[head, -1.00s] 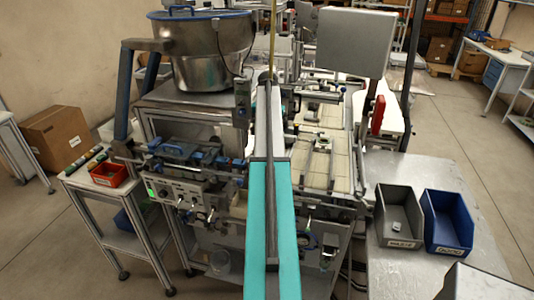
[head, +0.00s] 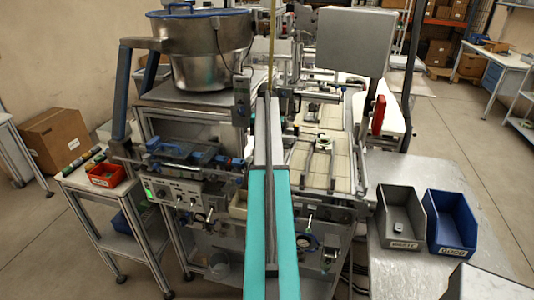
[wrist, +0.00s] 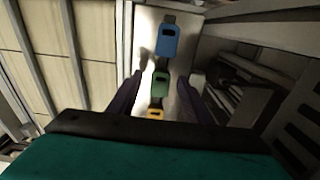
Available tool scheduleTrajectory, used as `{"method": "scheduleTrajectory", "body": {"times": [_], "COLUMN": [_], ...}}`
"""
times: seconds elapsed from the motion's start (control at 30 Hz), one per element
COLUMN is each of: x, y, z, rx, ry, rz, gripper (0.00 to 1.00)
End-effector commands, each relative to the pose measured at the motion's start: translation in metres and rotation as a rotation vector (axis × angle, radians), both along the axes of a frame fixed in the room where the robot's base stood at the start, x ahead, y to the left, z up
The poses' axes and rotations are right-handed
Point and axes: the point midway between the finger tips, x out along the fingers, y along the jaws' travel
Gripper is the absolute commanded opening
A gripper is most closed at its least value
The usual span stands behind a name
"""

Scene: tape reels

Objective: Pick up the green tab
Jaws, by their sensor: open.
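The green tab (wrist: 160,84) shows in the wrist view, in a row on a pale strip between a blue tab (wrist: 170,42) above it in the picture and a yellow tab (wrist: 155,113) below it. Each tab has a dark slot. My gripper (wrist: 163,84) is open, with one dark finger left of the green tab and one right of it. I see gaps on both sides and cannot tell the height of the fingers over the tab. In the head view my arm hides the gripper and I cannot make out the tabs.
A machine with a steel bowl (head: 198,55) and a pale slatted bed (head: 325,160) stands around my arm. A grey bin (head: 402,218) and a blue bin (head: 450,222) sit on the right table. A red bin (head: 105,174) is at left. Dark machine parts (wrist: 240,85) lie close right of my gripper.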

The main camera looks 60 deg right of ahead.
Motion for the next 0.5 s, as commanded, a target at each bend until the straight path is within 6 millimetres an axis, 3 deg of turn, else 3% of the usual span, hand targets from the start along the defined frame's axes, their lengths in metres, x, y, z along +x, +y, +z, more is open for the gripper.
{"method": "scheduleTrajectory", "body": {"times": [0.13,0.4,0.5], "x": [0.0002,0.0003,0.0004], "y": [0.0002,0.0003,0.0003], "z": [0.0000,0.0000,0.0000], "rx": [0.000,0.000,0.000], "ry": [0.000,0.000,0.000], "rz": [0.000,0.001,0.001], "gripper": [0.45,0.02,0.02]}}
